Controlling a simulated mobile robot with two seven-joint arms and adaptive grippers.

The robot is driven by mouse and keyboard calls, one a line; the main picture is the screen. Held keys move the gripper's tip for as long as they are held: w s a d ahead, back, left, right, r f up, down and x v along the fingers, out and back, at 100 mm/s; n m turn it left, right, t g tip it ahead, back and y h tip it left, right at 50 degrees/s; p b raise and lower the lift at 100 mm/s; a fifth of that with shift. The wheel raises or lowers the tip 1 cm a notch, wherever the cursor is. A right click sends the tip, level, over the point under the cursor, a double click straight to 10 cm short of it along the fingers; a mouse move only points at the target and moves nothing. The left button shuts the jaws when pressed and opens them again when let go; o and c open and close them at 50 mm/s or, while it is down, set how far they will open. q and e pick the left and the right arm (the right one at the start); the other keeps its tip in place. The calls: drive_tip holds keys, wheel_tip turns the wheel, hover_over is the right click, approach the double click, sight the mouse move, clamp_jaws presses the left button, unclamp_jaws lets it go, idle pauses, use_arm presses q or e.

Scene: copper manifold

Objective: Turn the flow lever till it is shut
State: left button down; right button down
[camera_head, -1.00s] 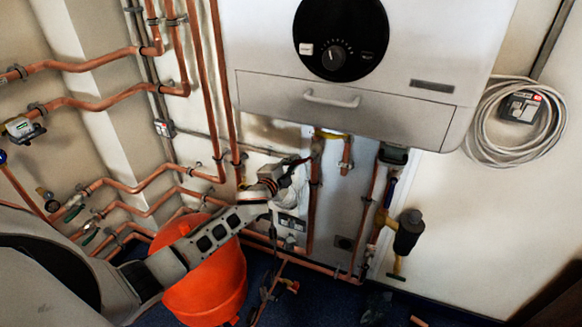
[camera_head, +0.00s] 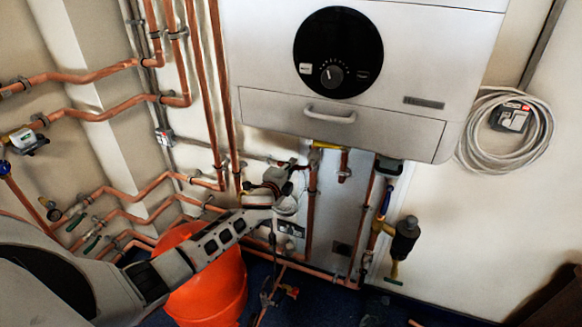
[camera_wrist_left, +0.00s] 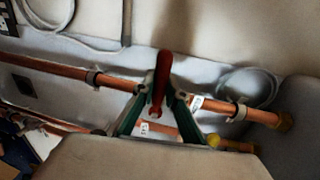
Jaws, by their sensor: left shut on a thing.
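In the left wrist view a red lever (camera_wrist_left: 162,75) stands between the green-edged fingers of my left gripper (camera_wrist_left: 163,96), which is shut on it. The lever sits at a copper pipe (camera_wrist_left: 65,69) that crosses the picture. My right gripper is not in view.
The white boiler (camera_head: 390,130) hangs directly above the gripper. An orange bucket (camera_head: 210,285) stands under my left arm. Copper pipes (camera_head: 150,187) line the wall at the left. A black-topped valve (camera_head: 405,235) is at the right, below a coiled white cable (camera_head: 487,150).

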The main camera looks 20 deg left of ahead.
use_arm(q)
drive_tip(key=shift+r, duration=0.25)
drive_tip(key=c, duration=2)
unclamp_jaws()
drive_tip(key=shift+c, duration=0.2)
drive_tip(key=shift+f, duration=0.1)
drive_tip(key=s+r, duration=0.2)
drive_tip(key=s, duration=0.9)
drive_tip(key=shift+s+d, duration=0.35)
drive_tip(key=shift+s, duration=0.05)
drive_tip(key=s+d+f+n+g+h, duration=0.1)
drive_tip(key=s+d+f+n, duration=0.3)
drive_tip(key=s, duration=0.6)
drive_tip(key=s+d+f+n+g+h, duration=0.1)
drive_tip(key=s+d+f+n+g, duration=0.1)
drive_tip(key=s+d+f+n, duration=0.3)
drive_tip(key=s+d+f+n+g+h, duration=0.2)
drive_tip(key=s+d+f+n, duration=0.2)
drive_tip(key=s+f, duration=0.7)
drive_tip(key=s+d, duration=0.1)
drive_tip(key=s, duration=0.4)
drive_tip(key=shift+s+d, duration=0.15)
drive_tip(key=shift+d, duration=0.05)
